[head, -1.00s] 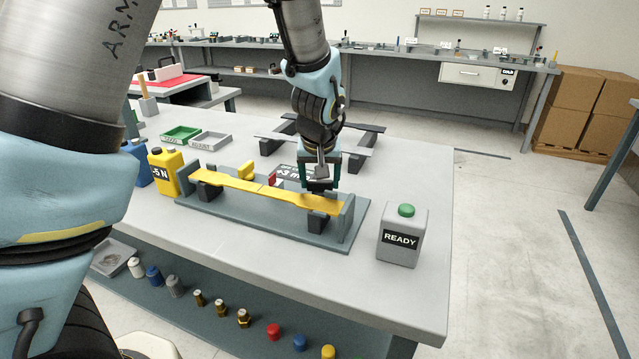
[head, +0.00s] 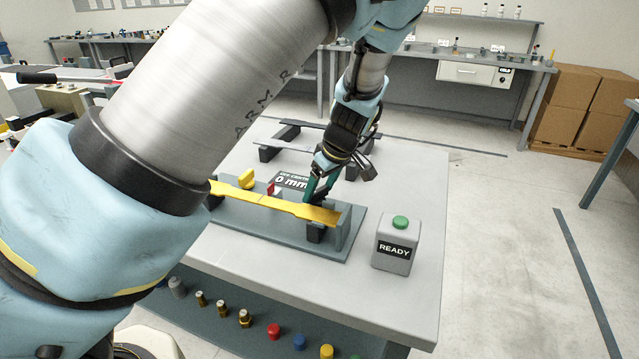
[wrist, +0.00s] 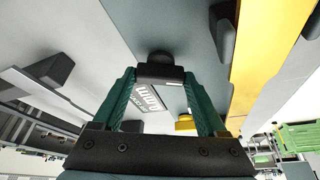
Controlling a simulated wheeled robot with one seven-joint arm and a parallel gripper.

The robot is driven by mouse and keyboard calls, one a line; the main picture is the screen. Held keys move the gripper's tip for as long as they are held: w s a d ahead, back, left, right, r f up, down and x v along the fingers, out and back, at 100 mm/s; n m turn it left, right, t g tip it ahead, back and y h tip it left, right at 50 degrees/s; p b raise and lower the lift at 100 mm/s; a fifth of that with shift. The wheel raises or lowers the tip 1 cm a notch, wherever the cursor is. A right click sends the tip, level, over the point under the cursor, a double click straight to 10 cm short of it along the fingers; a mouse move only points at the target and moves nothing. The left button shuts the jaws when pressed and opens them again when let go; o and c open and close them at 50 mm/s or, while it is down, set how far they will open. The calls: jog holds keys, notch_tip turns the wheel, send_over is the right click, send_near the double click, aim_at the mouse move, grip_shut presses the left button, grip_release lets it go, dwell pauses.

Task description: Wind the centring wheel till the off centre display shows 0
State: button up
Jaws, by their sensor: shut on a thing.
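My gripper (head: 318,188), with green fingers, is shut on a dark part that I take to be the centring wheel. In the wrist view my gripper (wrist: 160,78) has the dark wheel (wrist: 160,66) between its fingertips. The fingers hide most of the wheel in the head view. The off centre display (head: 291,181) is a dark plate just left of my gripper and reads 0 mm; it also shows, rotated, in the wrist view (wrist: 148,97). The yellow bar (head: 290,207) lies across the grey fixture, in front of my gripper.
The fixture's grey base (head: 285,238) stands on the light table. A grey READY box (head: 396,250) with a green button (head: 400,222) stands to the right. My arm hides the table's left side.

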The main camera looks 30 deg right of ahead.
jog(key=shift+n, duration=0.4)
jog(key=o, duration=1.3)
jog(key=b+v, duration=0.2)
jog(key=v, duration=0.9)
jog(key=shift+d+f, duration=0.1)
jog(key=shift+d, duration=0.05)
